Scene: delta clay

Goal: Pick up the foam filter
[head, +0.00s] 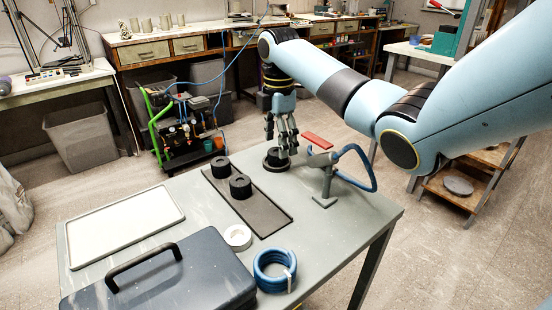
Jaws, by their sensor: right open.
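Two short black cylinders with a hole in the top, looking like foam filters, stand on a dark strip mat (272,219): one at the far end (220,167), one near the middle (240,186). A third dark round piece (272,164), low and wide, sits at the table's far edge, beyond the mat. It may also be a foam filter; its upper part is partly hidden by my fingers. My right gripper (284,149) points down just over this third piece, open. I cannot tell whether the fingers touch it. My left gripper is not in view.
A grey stand with a blue hose (325,180) and a red piece (317,140) are right of the gripper. A white tray (125,224), dark case (165,275), white tape roll (238,237) and blue coil (273,271) occupy the table (345,215).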

